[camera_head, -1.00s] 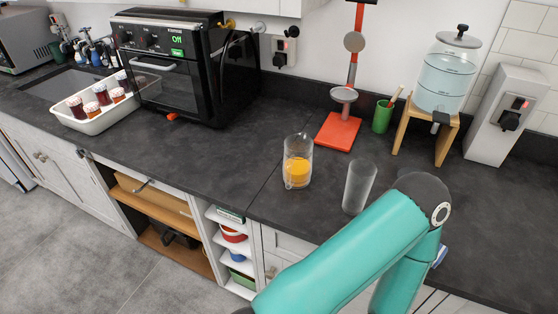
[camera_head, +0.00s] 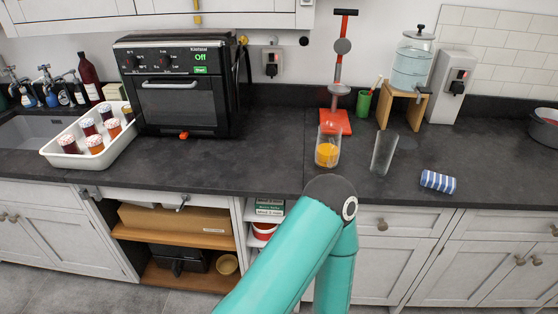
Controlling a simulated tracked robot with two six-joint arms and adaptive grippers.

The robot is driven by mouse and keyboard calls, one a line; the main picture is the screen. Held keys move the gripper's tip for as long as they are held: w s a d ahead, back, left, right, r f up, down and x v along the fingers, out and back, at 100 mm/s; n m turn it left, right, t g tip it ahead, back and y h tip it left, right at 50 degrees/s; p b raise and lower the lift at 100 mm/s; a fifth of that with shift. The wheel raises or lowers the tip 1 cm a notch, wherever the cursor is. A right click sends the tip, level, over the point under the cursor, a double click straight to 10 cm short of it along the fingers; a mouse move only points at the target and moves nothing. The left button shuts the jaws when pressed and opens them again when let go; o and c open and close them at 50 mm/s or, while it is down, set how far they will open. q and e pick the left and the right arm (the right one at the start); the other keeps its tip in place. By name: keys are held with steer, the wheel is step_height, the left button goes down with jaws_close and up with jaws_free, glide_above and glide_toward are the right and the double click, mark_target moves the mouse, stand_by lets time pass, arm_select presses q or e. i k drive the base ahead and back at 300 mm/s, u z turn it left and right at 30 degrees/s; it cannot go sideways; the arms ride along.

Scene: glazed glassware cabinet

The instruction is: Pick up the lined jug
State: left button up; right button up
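A clear glass jug (camera_head: 328,147) with orange liquid in its lower part stands upright on the dark counter, in front of the red-based stand. Any lines on it are too small to make out. An empty clear glass vessel (camera_head: 383,153) stands just to its right, apart from it. One teal arm of mine rises from the bottom of the head view, its elbow just below the jug in the picture. Neither gripper shows.
A striped blue-and-white roll (camera_head: 438,181) lies on the counter at right. Behind are a red stand (camera_head: 335,122), a green cup (camera_head: 363,104) and a drink dispenser (camera_head: 411,65) on a wooden stand (camera_head: 402,97). A black oven (camera_head: 181,85) and white tray (camera_head: 60,158) of jars are left. Counter between oven and jug is clear.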

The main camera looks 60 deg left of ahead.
mark_target(327, 152)
steer(key=u, duration=0.15)
steer(key=k, duration=0.7)
steer(key=u, duration=0.65)
steer(key=i, duration=0.75)
steer(key=z, duration=0.05)
